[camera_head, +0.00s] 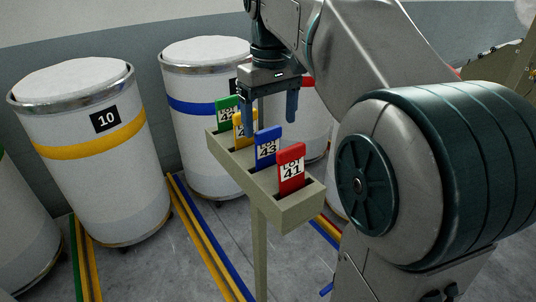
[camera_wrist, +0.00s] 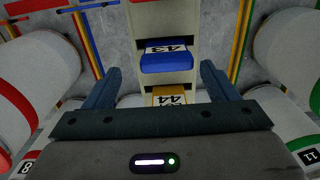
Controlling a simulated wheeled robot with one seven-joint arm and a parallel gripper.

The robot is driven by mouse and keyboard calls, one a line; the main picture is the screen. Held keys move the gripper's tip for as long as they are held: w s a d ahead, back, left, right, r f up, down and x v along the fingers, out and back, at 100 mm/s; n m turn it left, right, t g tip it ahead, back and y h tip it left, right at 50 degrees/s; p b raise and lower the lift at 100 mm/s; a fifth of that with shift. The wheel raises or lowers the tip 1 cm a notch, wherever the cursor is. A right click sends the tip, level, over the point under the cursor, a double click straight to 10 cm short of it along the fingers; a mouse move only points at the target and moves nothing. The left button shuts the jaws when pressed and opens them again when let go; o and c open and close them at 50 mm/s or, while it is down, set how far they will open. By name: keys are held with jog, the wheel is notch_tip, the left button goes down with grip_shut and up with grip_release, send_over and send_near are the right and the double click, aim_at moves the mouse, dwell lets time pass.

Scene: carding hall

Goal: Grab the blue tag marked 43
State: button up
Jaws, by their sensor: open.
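The blue tag marked 43 (camera_head: 267,147) stands upright in a slot of a beige rack (camera_head: 287,214), between a yellow tag (camera_head: 244,130) and a red tag marked 41 (camera_head: 291,169). In the wrist view the blue tag (camera_wrist: 166,59) lies ahead of the fingers, near the middle, with the yellow tag marked 44 (camera_wrist: 172,96) closer to my gripper. My gripper (camera_head: 270,112) is open and points down over the rack, above and a little behind the blue tag. The yellow tag is partly hidden in the head view.
A green tag (camera_head: 227,112) stands at the rack's far end. The rack sits on a post (camera_head: 260,255). White drums surround it, one marked 10 (camera_head: 90,160) at left and one with a blue band (camera_head: 195,105) behind. Striped floor (camera_head: 205,240) is clear in front.

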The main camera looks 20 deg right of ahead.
aim_at(268, 140)
jog(key=shift+s+a+f, duration=0.1)
jog(key=shift+s+f, duration=0.05)
jog(key=shift+f, duration=0.75)
jog(key=shift+s+a+f, duration=0.1)
jog(key=shift+f, duration=0.85)
jog(key=shift+s+a+f, duration=0.1)
jog(key=shift+s+f, duration=0.05)
jog(key=shift+f, duration=1.1)
jog(key=shift+c, duration=0.3)
jog(key=c, duration=1)
